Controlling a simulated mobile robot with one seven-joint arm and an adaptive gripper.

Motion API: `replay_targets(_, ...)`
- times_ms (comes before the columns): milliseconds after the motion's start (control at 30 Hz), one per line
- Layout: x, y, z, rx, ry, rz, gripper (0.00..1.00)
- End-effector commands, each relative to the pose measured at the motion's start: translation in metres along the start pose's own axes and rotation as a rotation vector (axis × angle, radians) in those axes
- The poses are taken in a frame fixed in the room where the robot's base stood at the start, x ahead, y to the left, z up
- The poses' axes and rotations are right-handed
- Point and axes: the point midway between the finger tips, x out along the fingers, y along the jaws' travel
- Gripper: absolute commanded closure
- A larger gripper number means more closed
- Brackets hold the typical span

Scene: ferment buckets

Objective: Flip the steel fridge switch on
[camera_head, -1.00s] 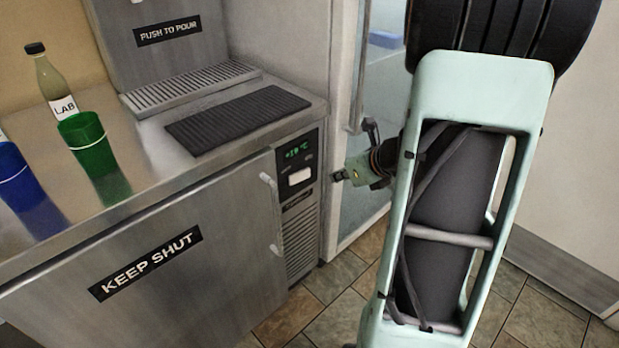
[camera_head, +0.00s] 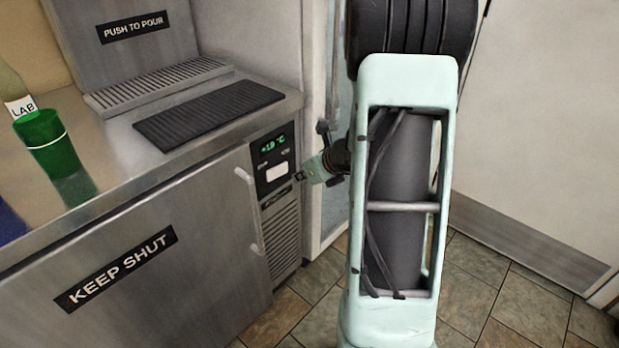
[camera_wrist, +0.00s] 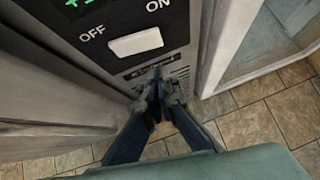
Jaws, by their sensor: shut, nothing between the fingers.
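The steel fridge (camera_head: 150,270) stands under the counter with a "KEEP SHUT" label on its door. Its black control panel (camera_head: 270,150) has a green display and a white rocker switch (camera_head: 277,172). In the wrist view the switch (camera_wrist: 137,43) lies between OFF on its left and ON on its right; which side is pressed in I cannot tell. My gripper (camera_head: 300,176) is shut and empty, just right of the panel. In the wrist view its fingertips (camera_wrist: 158,80) show below the switch, over the vent grille, and appear apart from it.
A vertical door handle (camera_head: 249,212) stands out left of the panel. A tall glass-door cabinet (camera_head: 335,205) is close on the right. A green cup (camera_head: 50,150), a bottle (camera_head: 15,95) and a black ribbed mat (camera_head: 210,115) are on the counter. Tiled floor (camera_head: 480,275) is open at right.

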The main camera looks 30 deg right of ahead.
Motion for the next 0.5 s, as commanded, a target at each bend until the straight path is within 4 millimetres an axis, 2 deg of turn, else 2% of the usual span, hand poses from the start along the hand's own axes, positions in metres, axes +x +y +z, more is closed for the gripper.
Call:
replay_targets(33, 0.011, 0.000, -0.001, -0.001, 0.001, 0.001, 1.00)
replay_targets(200, 0.025, 0.000, 0.020, -0.002, 0.000, 0.000, 1.00)
replay_targets(500, 0.033, 0.000, 0.029, 0.000, 0.000, -0.001, 1.00)
